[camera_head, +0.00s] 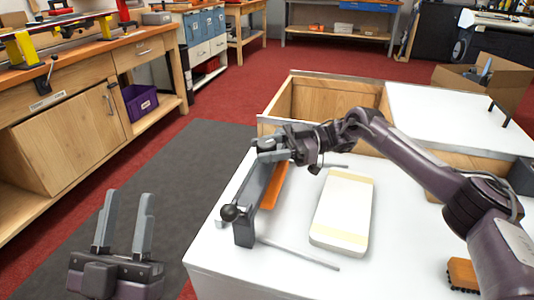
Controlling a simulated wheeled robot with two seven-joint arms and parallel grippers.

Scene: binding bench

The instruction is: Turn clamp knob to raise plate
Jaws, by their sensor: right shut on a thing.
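The clamp stands at the left edge of the white bench (215,258), with a long grey bar (256,195), an orange strip (273,188) along its right side and a black ball (229,212) at its near end. My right gripper (270,150) is shut at the bar's far end, on what seems to be the clamp knob; the fingers largely hide it. The plate's height cannot be told. My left gripper (124,222) is open and empty, fingers up, over the grey mat, left of the bench and apart from the clamp.
A cream, pale-banded block (343,212) lies right of the clamp. A thin metal rod (300,254) lies in front. A brown brush-like piece (462,273) is near the right front. An open wooden compartment (335,101) is behind. The floor mat (190,165) is clear.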

